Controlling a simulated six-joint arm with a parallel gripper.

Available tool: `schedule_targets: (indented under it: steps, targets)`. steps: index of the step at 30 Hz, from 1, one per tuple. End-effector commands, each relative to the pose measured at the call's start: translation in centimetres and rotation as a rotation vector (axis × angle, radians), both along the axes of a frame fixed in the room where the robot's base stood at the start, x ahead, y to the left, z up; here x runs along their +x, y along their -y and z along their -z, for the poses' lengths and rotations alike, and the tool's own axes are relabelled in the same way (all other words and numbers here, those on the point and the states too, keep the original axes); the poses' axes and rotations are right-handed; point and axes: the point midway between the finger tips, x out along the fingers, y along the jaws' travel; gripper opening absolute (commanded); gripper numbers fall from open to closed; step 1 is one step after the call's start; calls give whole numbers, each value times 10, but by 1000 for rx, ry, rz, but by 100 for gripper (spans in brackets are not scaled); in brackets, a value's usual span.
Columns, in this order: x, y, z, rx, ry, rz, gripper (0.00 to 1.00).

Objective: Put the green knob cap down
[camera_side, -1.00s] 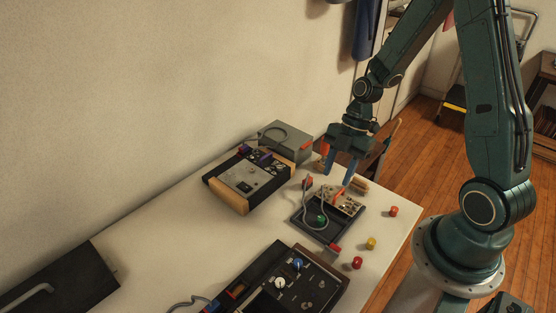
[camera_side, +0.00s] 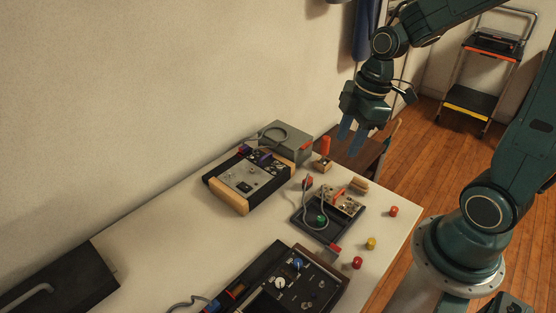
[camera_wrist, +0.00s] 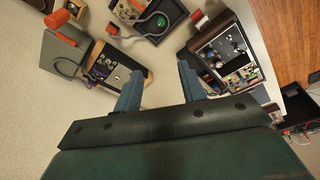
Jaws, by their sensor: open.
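The green knob cap (camera_side: 321,219) sits in the dark tray (camera_side: 304,230) on the table, beside a grey cable. It also shows in the wrist view (camera_wrist: 162,21), in the tray near the top. My gripper (camera_side: 351,133) is open and empty, raised well above the table's far end and apart from the cap. In the wrist view its two blue fingers (camera_wrist: 160,74) are spread with nothing between them.
A red cap (camera_side: 357,263), a yellow cap (camera_side: 371,243) and an orange-red cap (camera_side: 393,211) stand along the right table edge. A wood-sided device (camera_side: 243,183), a grey box (camera_side: 290,145), an orange-handled tool (camera_side: 325,147) and a black panel (camera_side: 300,285) surround the tray.

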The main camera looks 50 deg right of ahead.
Motion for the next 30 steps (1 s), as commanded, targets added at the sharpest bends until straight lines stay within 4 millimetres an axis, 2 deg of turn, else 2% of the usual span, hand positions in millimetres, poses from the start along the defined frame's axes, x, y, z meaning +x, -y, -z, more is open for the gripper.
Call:
schedule_targets:
  steps: [1,6,15,24,30]
  targets:
    - [-4,-3,-11,-9,16,45,41]
    - [-20,-11,-39,-18,56,228,41]
    - [-55,-21,-80,21,145,560,41]
    - [-91,-26,-107,126,224,859,41]
    - [-103,-27,-112,170,241,954,41]
